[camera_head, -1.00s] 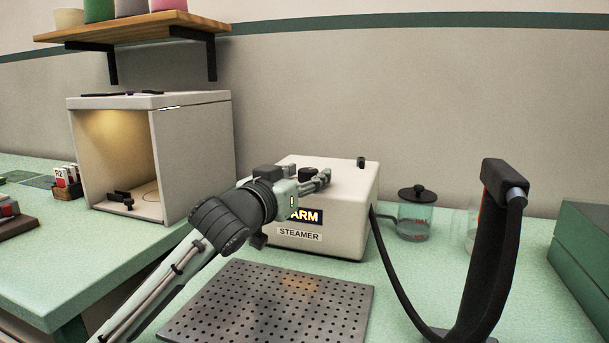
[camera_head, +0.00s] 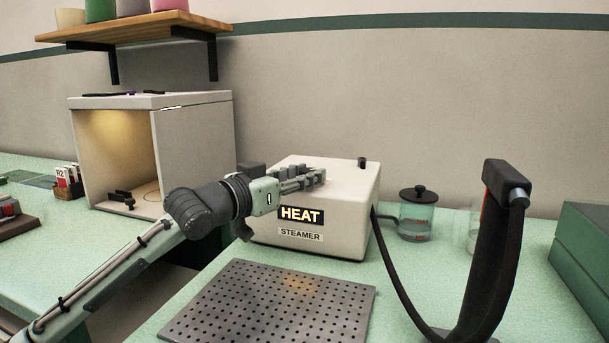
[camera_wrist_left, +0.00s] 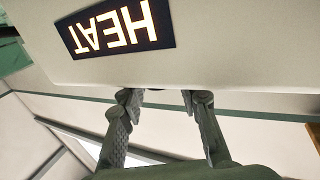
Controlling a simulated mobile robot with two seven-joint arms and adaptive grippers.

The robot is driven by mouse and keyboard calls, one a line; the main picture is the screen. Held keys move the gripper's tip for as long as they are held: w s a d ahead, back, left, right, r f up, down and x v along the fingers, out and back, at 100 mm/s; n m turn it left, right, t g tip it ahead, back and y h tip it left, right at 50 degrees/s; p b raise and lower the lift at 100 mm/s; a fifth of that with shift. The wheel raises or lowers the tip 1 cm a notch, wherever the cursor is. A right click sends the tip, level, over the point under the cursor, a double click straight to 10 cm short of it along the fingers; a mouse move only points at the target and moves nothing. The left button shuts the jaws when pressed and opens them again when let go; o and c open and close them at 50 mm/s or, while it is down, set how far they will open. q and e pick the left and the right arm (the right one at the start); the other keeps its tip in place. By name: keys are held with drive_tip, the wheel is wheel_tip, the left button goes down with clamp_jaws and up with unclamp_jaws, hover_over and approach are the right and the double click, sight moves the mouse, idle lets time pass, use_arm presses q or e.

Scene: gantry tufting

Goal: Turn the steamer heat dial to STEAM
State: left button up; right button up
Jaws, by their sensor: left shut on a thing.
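The steamer (camera_head: 345,215) is a cream box on the green bench, with a STEAMER label and a lit display (camera_head: 301,215) on its front. The display reads HEAT; it also shows upside down in the left wrist view (camera_wrist_left: 116,27). My left gripper (camera_head: 318,177) lies over the steamer's top, its fingers shut on the heat dial, which the fingers almost wholly hide. In the left wrist view the two fingers (camera_wrist_left: 163,98) stand apart at the steamer's top edge. My right gripper is not in view.
A perforated dark plate (camera_head: 270,305) lies in front of the steamer. A black wand with a hose (camera_head: 490,250) stands at the right, near a lidded glass jar (camera_head: 416,215). An open white booth (camera_head: 190,140) is at the left, under a wooden shelf (camera_head: 135,28).

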use_arm(q)
drive_tip(key=shift+d+f+m+g+h, duration=0.15)
drive_tip(key=shift+m+g+h, duration=0.35)
drive_tip(key=shift+m+g, duration=0.1)
drive_tip(key=shift+g+h, duration=0.3)
drive_tip(key=shift+h, duration=0.1)
drive_tip(key=o, duration=1.2)
drive_tip(key=shift+c, duration=0.2)
drive_tip(key=shift+a, duration=0.25)
drive_tip(key=shift+s+a, duration=0.15)
drive_tip(key=shift+a, duration=0.1)
drive_tip(key=v, duration=1.1)
